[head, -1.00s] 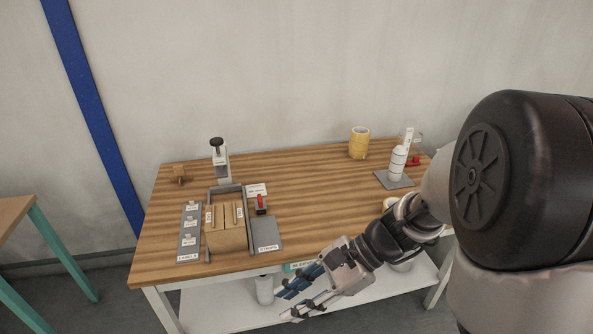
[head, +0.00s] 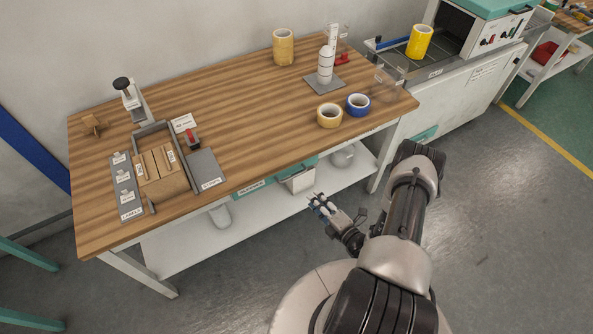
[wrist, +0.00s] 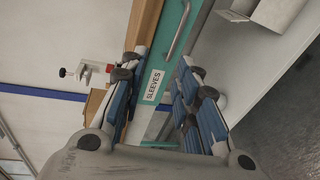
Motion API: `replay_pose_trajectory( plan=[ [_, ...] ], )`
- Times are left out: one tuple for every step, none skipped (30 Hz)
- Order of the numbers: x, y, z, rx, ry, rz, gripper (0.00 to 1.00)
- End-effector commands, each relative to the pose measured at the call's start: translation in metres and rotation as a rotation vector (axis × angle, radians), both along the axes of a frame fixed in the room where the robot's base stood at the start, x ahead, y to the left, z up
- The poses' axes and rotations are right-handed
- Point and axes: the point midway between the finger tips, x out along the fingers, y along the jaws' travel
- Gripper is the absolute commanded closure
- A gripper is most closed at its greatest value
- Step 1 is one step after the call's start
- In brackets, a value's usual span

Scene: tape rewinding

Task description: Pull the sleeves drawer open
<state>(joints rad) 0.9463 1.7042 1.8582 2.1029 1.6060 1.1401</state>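The sleeves drawer has a teal front under the table's front edge. In the head view its front (head: 252,189) is partly hidden by the tabletop and looks shut. The wrist view shows the teal front (wrist: 174,14) close up, with a white SLEEVES label (wrist: 153,85) between my fingers in the picture. A grey metal bar handle (wrist: 179,32) sits above the label there. My gripper (head: 317,201) is in front of the table, right of the label and apart from the drawer. In the wrist view my gripper (wrist: 163,70) is open and empty, with blue-padded fingers spread.
The wooden tabletop (head: 225,110) carries a sleeve fixture (head: 160,172), tape rolls (head: 329,115) and a bottle (head: 326,66). A pale bin (head: 300,181) is beneath the tabletop, near my gripper, above the white lower shelf (head: 195,243). Grey floor (head: 480,190) is open to the right.

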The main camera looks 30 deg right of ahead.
Motion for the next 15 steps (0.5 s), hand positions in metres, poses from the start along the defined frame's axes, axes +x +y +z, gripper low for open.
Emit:
replay_pose_trajectory(
  plan=[
    [-0.009, -0.002, -0.01, 0.026, 0.016, -0.041, 0.71],
    [-0.012, -0.003, -0.014, 0.038, 0.022, -0.059, 0.71],
    [-0.015, -0.004, -0.019, 0.05, 0.03, -0.079, 0.71],
    [-0.017, -0.005, -0.022, 0.056, 0.033, -0.089, 0.71],
    [-0.017, -0.005, -0.023, 0.059, 0.035, -0.094, 0.71],
    [-0.016, -0.005, -0.025, 0.06, 0.037, -0.098, 0.71],
    [-0.014, -0.006, -0.026, 0.06, 0.037, -0.099, 0.71],
    [-0.011, -0.005, -0.027, 0.059, 0.037, -0.099, 0.71],
    [-0.006, -0.005, -0.028, 0.059, 0.037, -0.097, 0.71],
    [-0.002, -0.004, -0.029, 0.058, 0.037, -0.095, 0.71],
    [0.003, -0.004, -0.03, 0.058, 0.036, -0.093, 0.71],
    [0.01, -0.003, -0.031, 0.058, 0.035, -0.092, 0.71],
    [0.016, -0.002, -0.032, 0.056, 0.034, -0.091, 0.71],
    [0.023, -0.003, -0.034, 0.056, 0.035, -0.092, 0.71],
    [0.031, -0.002, -0.036, 0.056, 0.035, -0.091, 0.71]
  ],
)
